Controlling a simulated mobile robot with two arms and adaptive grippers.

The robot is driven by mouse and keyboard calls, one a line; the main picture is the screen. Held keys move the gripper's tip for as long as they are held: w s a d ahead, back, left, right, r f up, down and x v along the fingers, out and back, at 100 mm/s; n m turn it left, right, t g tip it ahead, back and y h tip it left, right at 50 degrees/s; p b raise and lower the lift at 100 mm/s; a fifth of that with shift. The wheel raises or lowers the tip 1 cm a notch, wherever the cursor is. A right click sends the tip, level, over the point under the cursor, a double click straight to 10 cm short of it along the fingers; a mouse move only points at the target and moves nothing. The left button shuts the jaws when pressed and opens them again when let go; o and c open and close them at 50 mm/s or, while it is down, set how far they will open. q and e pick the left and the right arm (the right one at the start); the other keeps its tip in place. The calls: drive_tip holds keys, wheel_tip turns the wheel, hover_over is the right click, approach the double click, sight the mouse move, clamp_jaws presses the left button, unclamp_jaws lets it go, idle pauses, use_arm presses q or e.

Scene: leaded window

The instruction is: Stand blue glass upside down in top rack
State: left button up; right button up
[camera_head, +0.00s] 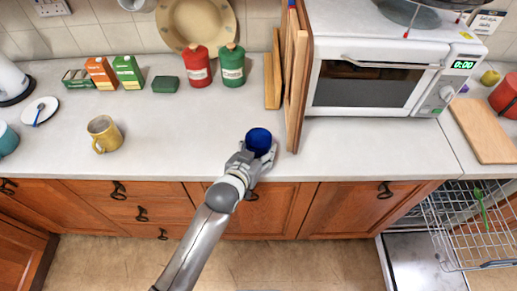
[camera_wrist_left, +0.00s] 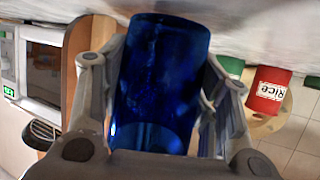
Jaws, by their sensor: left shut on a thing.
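The blue glass (camera_head: 259,141) is at the front part of the counter in the head view. My left gripper (camera_head: 256,158) is shut on it. In the left wrist view the blue glass (camera_wrist_left: 163,80) fills the space between the two fingers of my left gripper (camera_wrist_left: 158,100). Whether the glass still touches the counter is hard to tell. The dishwasher's wire rack (camera_head: 475,225) is pulled out at the lower right, with a green utensil (camera_head: 481,205) in it. My right gripper is not in view.
Upright wooden boards (camera_head: 297,80) stand right of the glass, beside the white microwave (camera_head: 385,70). A yellow mug (camera_head: 104,134) and the red (camera_head: 197,66) and green (camera_head: 231,65) canisters are to the left. The open dishwasher door (camera_head: 425,262) lies low under the rack.

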use_arm(q)
drive_tip(key=shift+r, duration=0.1)
drive_tip(key=shift+f+b, duration=0.3)
drive_tip(key=shift+f, duration=0.2)
drive_tip(key=o, duration=1.3)
drive_tip(key=shift+s, duration=0.1)
